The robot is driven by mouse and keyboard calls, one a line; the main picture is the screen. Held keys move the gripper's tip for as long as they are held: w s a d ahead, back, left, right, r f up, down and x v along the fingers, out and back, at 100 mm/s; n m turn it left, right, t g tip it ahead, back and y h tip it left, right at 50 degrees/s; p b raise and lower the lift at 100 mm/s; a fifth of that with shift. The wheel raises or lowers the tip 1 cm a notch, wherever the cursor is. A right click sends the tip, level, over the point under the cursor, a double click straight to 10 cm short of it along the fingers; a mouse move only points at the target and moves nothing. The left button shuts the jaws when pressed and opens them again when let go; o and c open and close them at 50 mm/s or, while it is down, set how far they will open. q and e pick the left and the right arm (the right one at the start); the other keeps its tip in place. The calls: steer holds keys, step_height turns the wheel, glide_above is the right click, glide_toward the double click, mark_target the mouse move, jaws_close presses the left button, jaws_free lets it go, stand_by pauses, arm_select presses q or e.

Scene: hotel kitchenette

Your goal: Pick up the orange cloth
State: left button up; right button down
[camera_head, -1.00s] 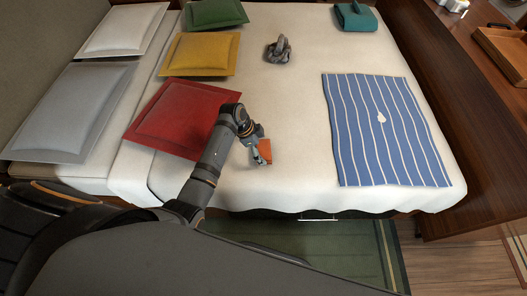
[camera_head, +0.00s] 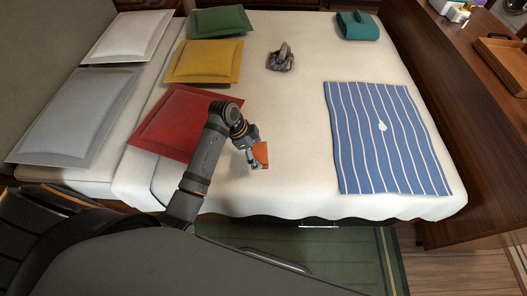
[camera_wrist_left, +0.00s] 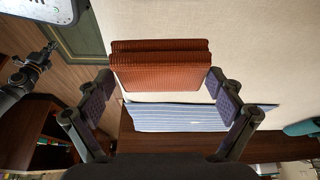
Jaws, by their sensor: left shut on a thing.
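The orange cloth (camera_head: 261,152) is in my left gripper (camera_head: 252,157), over the near part of the bed, right of the red pillow. In the left wrist view the cloth (camera_wrist_left: 160,70) is a folded, ribbed, rust-orange bundle. The two fingers of the left gripper (camera_wrist_left: 161,82) close on it from both sides. The cloth appears held clear of the bed, though the exact gap is hard to tell. What seems to be my right gripper (camera_wrist_left: 48,50) shows at the upper left of the wrist view, too small to read its jaws. It is not in the head view.
A blue striped cloth (camera_head: 360,140) lies flat on the bed (camera_head: 290,195) to the right. Red (camera_head: 175,120), yellow (camera_head: 204,60) and green (camera_head: 218,20) pillows lie left, a grey knotted object (camera_head: 282,60) farther back, a teal folded cloth (camera_head: 357,27) at the far right.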

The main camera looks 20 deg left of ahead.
arm_select(q)
steer(key=s+a+r, duration=0.2)
steer(key=s+r, duration=0.1)
steer(key=s, duration=0.2)
steer(key=s+a+r+p, duration=0.1)
steer(key=s+r, duration=0.2)
steer(key=s, duration=0.2)
steer(key=shift+a, duration=0.4)
steer(key=o, duration=0.4)
steer(key=c, duration=0.3)
steer(key=shift+w, duration=0.1)
steer(key=shift+a, duration=0.15)
